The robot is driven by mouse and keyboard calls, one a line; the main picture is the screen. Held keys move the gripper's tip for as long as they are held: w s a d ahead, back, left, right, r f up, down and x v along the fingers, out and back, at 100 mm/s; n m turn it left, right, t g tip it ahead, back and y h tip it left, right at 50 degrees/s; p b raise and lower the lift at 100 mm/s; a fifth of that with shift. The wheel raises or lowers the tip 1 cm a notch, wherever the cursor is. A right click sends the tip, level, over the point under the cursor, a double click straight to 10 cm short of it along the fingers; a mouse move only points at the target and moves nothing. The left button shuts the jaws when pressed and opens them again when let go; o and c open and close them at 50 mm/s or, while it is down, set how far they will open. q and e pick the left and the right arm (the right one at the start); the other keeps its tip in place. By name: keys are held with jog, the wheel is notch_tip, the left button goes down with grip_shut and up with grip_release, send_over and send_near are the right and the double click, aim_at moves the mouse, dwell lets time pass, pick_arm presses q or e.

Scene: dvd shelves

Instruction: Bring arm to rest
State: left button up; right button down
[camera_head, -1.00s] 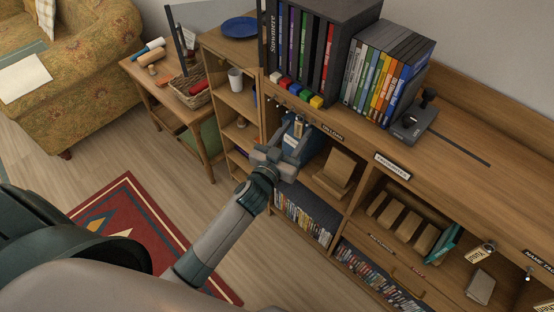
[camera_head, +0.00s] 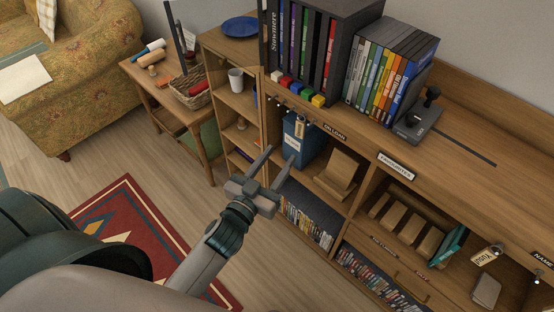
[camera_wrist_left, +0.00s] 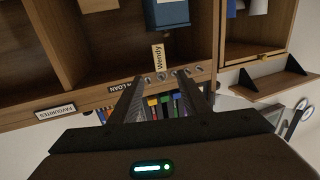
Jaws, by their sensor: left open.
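My left gripper (camera_head: 272,166) is open and empty in the head view. It is in front of the shelf unit (camera_head: 352,205), apart from it. Its two fingers also show in the left wrist view (camera_wrist_left: 168,98), with nothing between them. A blue box (camera_head: 300,138) stands in the shelf's upper left compartment, beyond the fingertips. It also shows in the left wrist view (camera_wrist_left: 168,14). A tag reading "Wendy" (camera_wrist_left: 158,57) hangs by the box. My right gripper is in neither view.
DVD cases (camera_head: 392,75) and a dark box set stand on the shelf top. Colored blocks (camera_head: 301,91) line its front edge. A white cup (camera_head: 236,79) stands on the narrow shelf. A patterned rug (camera_head: 125,235) lies on the open floor to the left.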

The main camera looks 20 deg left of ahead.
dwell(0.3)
pick_arm(q)
jog(key=s+d+f+g, duration=0.1)
jog(key=s+f+g, duration=0.2)
jog(key=f, duration=1.2)
jog(key=s+d+f+g, duration=0.1)
jog(key=s+f+g, duration=0.2)
jog(key=f, duration=1.2)
jog(key=s+f+m+g, duration=0.1)
jog(key=s+f+g, duration=0.5)
jog(key=s+f, duration=1.7)
jog(key=shift+s+a+f+m+g, duration=0.15)
jog(key=shift+a+f+m+g, duration=0.15)
jog(key=shift+f, duration=0.4)
